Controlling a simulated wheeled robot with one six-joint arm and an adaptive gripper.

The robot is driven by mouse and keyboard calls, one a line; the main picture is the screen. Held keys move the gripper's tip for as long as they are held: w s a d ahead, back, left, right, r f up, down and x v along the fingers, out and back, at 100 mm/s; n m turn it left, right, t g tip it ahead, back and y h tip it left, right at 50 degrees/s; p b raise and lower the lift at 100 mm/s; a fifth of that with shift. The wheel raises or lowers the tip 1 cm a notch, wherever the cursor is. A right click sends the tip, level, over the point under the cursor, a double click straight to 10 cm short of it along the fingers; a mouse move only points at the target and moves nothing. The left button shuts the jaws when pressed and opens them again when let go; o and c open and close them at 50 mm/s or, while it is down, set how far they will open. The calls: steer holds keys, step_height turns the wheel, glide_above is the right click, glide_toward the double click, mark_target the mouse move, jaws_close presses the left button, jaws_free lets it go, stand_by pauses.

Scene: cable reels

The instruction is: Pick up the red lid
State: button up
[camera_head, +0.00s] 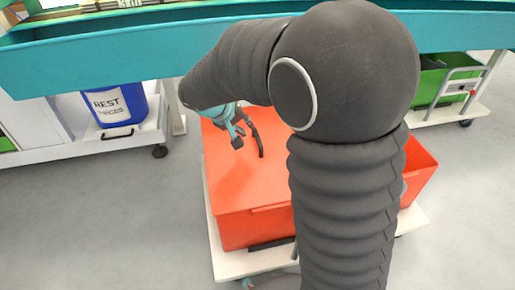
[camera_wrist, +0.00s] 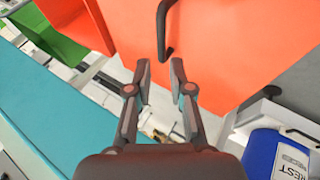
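The red lid (camera_head: 240,185) is a flat orange-red panel on top of a red box, partly hidden behind my arm in the head view. In the wrist view the lid (camera_wrist: 240,40) fills the upper right and carries a black bar handle (camera_wrist: 162,28). My gripper (camera_wrist: 161,68) is open, with its two fingers apart and the near end of the handle just beyond the gap between the tips. I cannot tell whether the fingers touch the lid. In the head view my gripper (camera_head: 248,145) is over the lid's far left part.
The box stands on a white trolley (camera_head: 225,262). A teal-edged bench (camera_head: 100,55) runs across behind. A blue bin (camera_head: 128,105) labelled REST stands on a cart at left, and a green crate (camera_head: 432,82) at right. The floor at left is clear.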

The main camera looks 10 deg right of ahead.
mark_target(256, 136)
steer(key=b+x, duration=0.1)
steer(key=x, duration=0.9)
steer(key=shift+w+a, duration=0.1)
steer(key=shift+a, duration=0.05)
jaws_close()
